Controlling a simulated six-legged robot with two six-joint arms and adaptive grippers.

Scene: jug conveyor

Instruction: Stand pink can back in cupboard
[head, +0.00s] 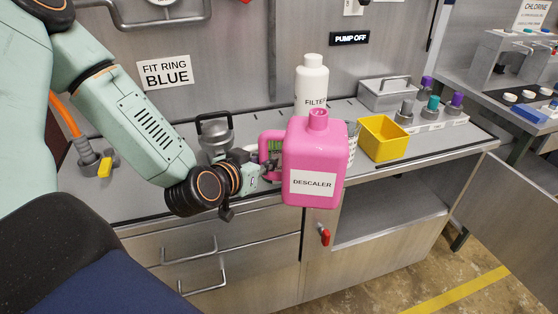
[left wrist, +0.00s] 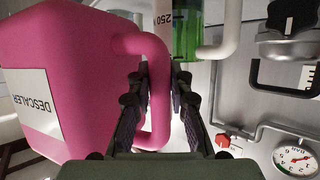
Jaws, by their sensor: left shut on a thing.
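The pink can (head: 314,160), labelled DESCALER, is upright in the air in front of the worktop. My left gripper (head: 270,172) is shut on its side handle; the left wrist view shows the pink can (left wrist: 70,75) with its handle (left wrist: 155,100) between the fingers. The cupboard (head: 390,232) is under the worktop, below and right of the can. Its front is open and the visible part of its shelf is bare; its left part is partly hidden. My right gripper is not in view.
A white FILTER bottle (head: 311,84) stands behind the can. A yellow bin (head: 384,138) and purple- and teal-capped bottles stand to the right on the worktop (head: 445,140). An open door panel (head: 505,205) juts out right of the cupboard. A red handle (head: 323,233) sticks out at its left.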

